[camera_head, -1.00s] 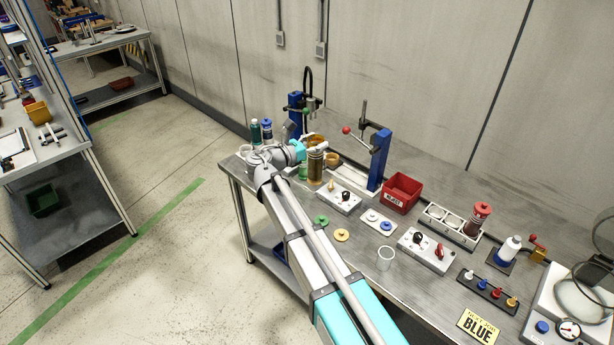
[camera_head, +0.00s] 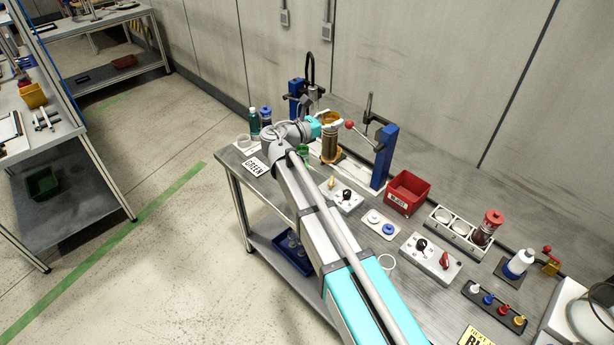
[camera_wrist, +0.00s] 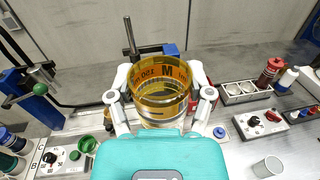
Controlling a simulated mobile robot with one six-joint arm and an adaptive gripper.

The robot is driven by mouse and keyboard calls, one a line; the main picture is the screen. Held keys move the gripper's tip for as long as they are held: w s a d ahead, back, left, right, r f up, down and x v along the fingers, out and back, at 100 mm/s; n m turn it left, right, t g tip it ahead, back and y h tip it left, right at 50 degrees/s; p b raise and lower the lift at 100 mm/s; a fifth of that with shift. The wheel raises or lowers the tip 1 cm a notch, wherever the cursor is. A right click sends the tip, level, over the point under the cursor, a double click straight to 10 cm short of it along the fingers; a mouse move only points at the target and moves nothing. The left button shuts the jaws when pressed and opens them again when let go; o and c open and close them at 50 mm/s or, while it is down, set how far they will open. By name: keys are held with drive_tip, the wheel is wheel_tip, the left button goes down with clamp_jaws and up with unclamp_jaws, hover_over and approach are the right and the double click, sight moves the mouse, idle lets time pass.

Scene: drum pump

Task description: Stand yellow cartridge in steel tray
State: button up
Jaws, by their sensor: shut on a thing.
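The yellow cartridge (camera_head: 329,146) is a clear amber cylinder with dark lettering, held upright. In the wrist view the cartridge (camera_wrist: 160,82) fills the space between the two fingers of my gripper (camera_wrist: 162,104), which is shut on its sides. In the head view my gripper (camera_head: 315,130) is at the cartridge's left side. The cartridge appears above the bench near the blue press; its exact height is unclear. The steel tray (camera_head: 436,226) lies to the right, past the red bin, with a red cartridge (camera_head: 488,227) at its right end and empty round sockets to its left.
A blue press (camera_head: 384,155) with a red-knobbed lever and a red bin (camera_head: 407,192) stand between the cartridge and the tray. Switch boxes (camera_head: 430,257) sit in front. A white bottle (camera_head: 519,263) stands right of the tray.

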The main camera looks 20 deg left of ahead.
sight(335, 144)
drive_tip(key=shift+s+a, duration=0.15)
drive_tip(key=shift+a, duration=0.05)
drive_tip(key=shift+f+b, duration=0.45)
drive_tip(key=w+f+n+t+y+b, duration=0.1)
drive_tip(key=f+y+b, duration=0.1)
drive_tip(key=f+b, duration=0.2)
drive_tip(key=w+f+n+y+b, duration=0.2)
drive_tip(key=f+b, duration=0.2)
drive_tip(key=w+d+f+n+t+y+b, duration=0.1)
drive_tip(key=f+y+b, duration=0.2)
drive_tip(key=f+b, duration=0.1)
drive_tip(key=shift+w+f+n+t, duration=0.2)
drive_tip(key=shift+n+t, duration=0.1)
drive_tip(key=shift+n, duration=0.1)
drive_tip(key=shift+w, duration=0.1)
